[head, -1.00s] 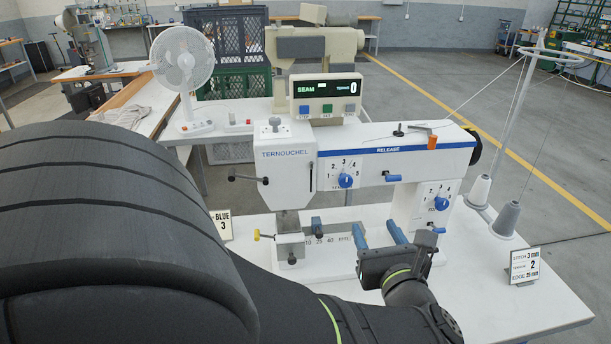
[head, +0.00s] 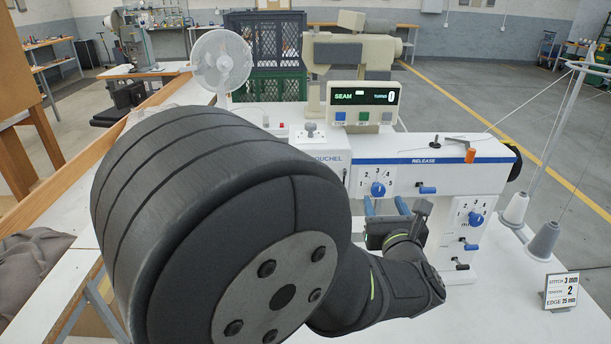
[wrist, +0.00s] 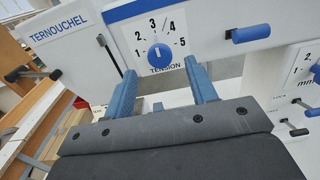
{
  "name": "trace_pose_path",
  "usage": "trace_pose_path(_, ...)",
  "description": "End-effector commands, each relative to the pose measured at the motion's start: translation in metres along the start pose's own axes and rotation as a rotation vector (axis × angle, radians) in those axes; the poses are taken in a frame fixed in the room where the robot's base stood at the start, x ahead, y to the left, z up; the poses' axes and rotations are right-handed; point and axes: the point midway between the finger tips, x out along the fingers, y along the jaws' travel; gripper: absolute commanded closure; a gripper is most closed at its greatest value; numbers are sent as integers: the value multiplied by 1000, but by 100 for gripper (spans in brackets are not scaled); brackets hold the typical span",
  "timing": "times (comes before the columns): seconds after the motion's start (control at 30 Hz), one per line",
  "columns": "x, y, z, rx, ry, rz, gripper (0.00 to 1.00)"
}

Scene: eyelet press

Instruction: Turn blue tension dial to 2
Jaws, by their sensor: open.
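The blue tension dial (head: 378,189) is on the white front of the machine, with numbers 1 to 5 around it. In the wrist view the dial (wrist: 160,56) sits above the word TENSION; its exact setting is too small to read surely. My gripper (head: 385,207) is open, its two blue fingers pointing at the machine just below the dial. In the wrist view the fingers of my gripper (wrist: 158,72) stand left and right of the dial's lower side, with nothing between them. I cannot tell whether they touch the panel.
A second blue dial (head: 475,218) is on the column at right. A blue lever (head: 427,190) sticks out right of the tension dial. A card (head: 561,291) reads stitch 3 mm, tension 2, edge 25 mm. Thread cones (head: 543,240) stand at right. My arm hides the machine's left part.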

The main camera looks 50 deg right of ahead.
Motion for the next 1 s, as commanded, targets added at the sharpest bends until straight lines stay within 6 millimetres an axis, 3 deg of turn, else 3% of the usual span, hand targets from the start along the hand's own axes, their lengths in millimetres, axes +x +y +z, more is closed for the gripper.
trace_pose_path(0.1, 21, 1, 0, 0, 0, 3, 48)
trace_pose_path(0.23, 35, 1, 0, -1, 0, 3, 48)
trace_pose_path(0.63, 43, 0, 0, 0, 0, 0, 48)
trace_pose_path(0.87, 42, 0, 0, 0, 0, 0, 91)
trace_pose_path(1.0, 42, 0, 0, -2, 0, 0, 92)
